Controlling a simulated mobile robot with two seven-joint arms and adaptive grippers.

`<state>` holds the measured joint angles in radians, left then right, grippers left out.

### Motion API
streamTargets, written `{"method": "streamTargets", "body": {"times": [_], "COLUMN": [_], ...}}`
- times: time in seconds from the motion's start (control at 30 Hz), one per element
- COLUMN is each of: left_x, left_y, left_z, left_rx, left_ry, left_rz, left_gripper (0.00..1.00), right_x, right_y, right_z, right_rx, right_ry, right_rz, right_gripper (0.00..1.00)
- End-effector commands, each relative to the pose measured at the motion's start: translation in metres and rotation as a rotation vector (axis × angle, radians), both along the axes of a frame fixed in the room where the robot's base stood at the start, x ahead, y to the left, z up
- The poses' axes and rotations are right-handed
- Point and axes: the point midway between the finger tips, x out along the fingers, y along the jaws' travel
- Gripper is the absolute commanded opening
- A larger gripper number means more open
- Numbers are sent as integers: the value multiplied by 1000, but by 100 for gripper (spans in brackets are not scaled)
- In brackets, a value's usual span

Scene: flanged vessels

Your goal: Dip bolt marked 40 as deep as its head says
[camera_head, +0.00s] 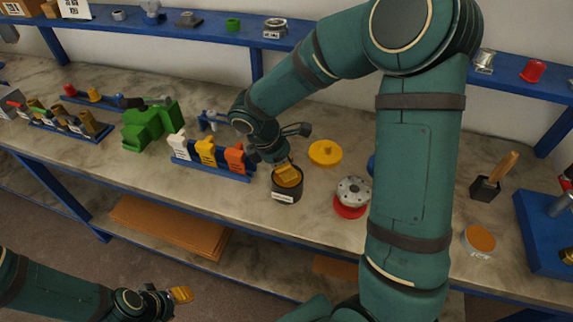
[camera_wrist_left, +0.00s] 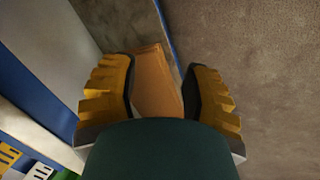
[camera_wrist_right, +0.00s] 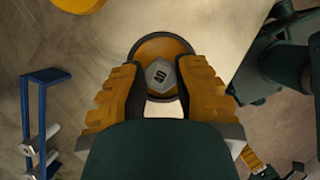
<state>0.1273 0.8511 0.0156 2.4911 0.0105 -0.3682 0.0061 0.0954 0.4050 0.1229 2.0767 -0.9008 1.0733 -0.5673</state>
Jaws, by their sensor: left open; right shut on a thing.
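My right gripper (camera_head: 287,173) is over the mouth of a dark round pot (camera_head: 286,195) with a white label too small to read. In the right wrist view its fingers are shut on a grey hexagonal bolt head (camera_wrist_right: 162,76). The head's dark tilted number looks like 50, but I cannot be sure. Orange fill shows inside the pot (camera_wrist_right: 160,46) behind the head. The bolt's shank is hidden, so its depth cannot be told. My left gripper (camera_head: 181,294) is open and empty, low in front of the bench; its spread fingers show in the left wrist view (camera_wrist_left: 160,95).
A blue rack with white, yellow and orange tags (camera_head: 207,153) stands left of the pot. A yellow disc (camera_head: 325,152) lies behind it. A grey flange on a red base (camera_head: 352,196) stands to its right. A small blue stand (camera_wrist_right: 38,120) shows in the right wrist view.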

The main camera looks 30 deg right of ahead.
Motion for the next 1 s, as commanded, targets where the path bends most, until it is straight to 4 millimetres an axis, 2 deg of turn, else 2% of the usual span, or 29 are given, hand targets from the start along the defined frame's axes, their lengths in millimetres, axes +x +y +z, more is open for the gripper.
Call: {"method": "streamTargets", "body": {"times": [0.47, 0.8, 1.0], "left_x": [0, -14, -11], "left_y": [0, -2, -2], "left_z": [-2, -1, 11], "left_rx": [0, -7, -5], "left_ry": [1, 32, 24], "left_rz": [0, -25, -19], "left_gripper": [47, 47, 47], "right_x": [0, 0, 0], "right_y": [0, 0, 0], "right_z": [-2, -2, 12], "right_rx": [0, 0, 0], "right_ry": [-1, -1, -1], "right_rz": [0, 0, 0], "right_gripper": [0, 0, 0]}}
